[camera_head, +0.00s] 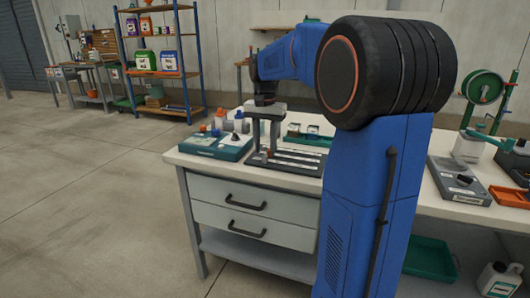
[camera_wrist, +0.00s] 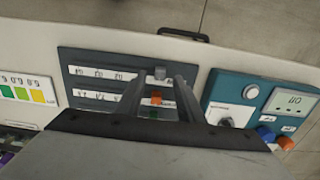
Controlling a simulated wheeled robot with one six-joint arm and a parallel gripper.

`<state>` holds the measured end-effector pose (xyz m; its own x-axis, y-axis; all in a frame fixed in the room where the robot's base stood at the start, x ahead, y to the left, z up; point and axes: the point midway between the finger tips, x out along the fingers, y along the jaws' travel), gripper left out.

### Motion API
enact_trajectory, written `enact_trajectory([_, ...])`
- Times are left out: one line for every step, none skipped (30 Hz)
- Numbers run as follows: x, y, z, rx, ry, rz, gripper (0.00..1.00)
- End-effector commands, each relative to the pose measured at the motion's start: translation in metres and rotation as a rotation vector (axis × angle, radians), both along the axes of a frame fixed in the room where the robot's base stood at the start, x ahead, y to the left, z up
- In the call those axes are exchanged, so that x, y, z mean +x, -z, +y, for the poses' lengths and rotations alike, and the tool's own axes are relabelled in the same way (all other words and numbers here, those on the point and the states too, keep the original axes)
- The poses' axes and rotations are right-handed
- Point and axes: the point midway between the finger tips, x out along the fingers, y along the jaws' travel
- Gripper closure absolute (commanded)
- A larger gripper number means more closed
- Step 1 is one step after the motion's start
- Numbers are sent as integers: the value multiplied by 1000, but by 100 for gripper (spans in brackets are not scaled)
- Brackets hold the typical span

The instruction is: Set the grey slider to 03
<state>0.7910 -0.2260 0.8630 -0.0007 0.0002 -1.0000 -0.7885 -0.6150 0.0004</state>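The dark slider panel (camera_wrist: 95,58) lies on the bench top and carries pale scale strips whose numbers are too small to read surely. The grey slider (camera_wrist: 160,73) is a small block at the right end of its strip in the wrist view. An orange slider (camera_wrist: 156,97) and a partly hidden green slider (camera_wrist: 154,114) line up below it. My gripper (camera_wrist: 160,80) is open, its two fingers on either side of the grey slider with a visible gap at each side. In the head view my gripper (camera_head: 264,136) points down over the panel (camera_head: 298,168).
A teal control box (camera_wrist: 240,92) with a dial, a display and coloured knobs sits close beside the panel; it also shows in the head view (camera_head: 212,146). A green tray (camera_head: 318,142) lies behind the panel. A colour chart (camera_wrist: 28,89) is on the panel's other side.

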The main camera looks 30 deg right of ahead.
Motion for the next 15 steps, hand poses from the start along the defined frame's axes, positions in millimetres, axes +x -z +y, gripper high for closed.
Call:
enact_trajectory([0, 7, 0, 0, 0, 1, 66])
enact_trajectory([0, 10, 0, 1, 0, 1, 66])
enact_trajectory([0, 14, 0, 0, 0, 1, 66])
enact_trajectory([0, 17, 0, 0, 0, 1, 66])
enact_trajectory([0, 19, 0, 0, 0, 1, 66])
enact_trajectory([0, 21, 0, 0, 0, 0, 66])
enact_trajectory([0, 22, 0, 0, 0, 0, 66])
enact_trajectory([0, 24, 0, 0, 0, 0, 66])
enact_trajectory([0, 25, 0, -1, 0, -1, 66])
enact_trajectory([0, 25, 0, -1, 0, -1, 66])
enact_trajectory([0, 26, 0, -1, 0, -1, 66])
enact_trajectory([0, 26, 0, -1, 0, -1, 66])
enact_trajectory([0, 26, 0, -1, 0, -1, 66])
enact_trajectory([0, 26, 0, -1, 0, -1, 66])
enact_trajectory([0, 26, 0, -1, 0, -1, 66])
